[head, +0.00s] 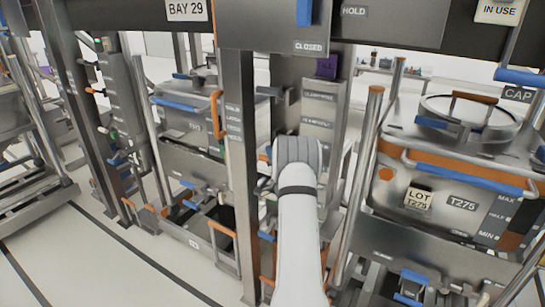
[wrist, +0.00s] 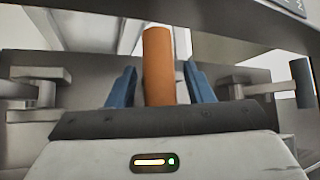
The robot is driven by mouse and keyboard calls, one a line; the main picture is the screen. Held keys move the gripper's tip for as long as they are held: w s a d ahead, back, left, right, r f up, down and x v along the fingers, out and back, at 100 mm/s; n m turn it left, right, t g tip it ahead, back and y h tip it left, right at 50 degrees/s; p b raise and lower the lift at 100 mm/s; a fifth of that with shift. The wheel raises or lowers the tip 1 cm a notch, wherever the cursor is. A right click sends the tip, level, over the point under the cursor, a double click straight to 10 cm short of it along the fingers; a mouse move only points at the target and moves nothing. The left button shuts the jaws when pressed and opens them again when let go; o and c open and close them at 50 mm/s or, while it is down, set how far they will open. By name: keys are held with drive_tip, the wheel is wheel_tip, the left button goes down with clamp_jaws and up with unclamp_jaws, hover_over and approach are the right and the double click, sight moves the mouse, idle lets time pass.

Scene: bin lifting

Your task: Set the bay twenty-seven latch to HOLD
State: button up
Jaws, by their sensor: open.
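In the wrist view my gripper (wrist: 160,78) is open, with its two blue fingers apart. An orange cylindrical grip (wrist: 158,62) stands upright between the fingers. I cannot tell whether they touch it, nor whether it is the bay twenty-seven latch. In the head view my arm reaches to the middle column and hides my gripper and what lies in front of it. No bay twenty-seven sign is readable.
A BAY 29 sign (head: 187,10) hangs at upper left. A post (head: 240,170) stands just left of my arm. A lidded bin (head: 455,155) marked T275 stands at right, and another bin (head: 185,125) at left.

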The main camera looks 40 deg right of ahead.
drive_tip(key=shift+c, duration=0.2)
clamp_jaws()
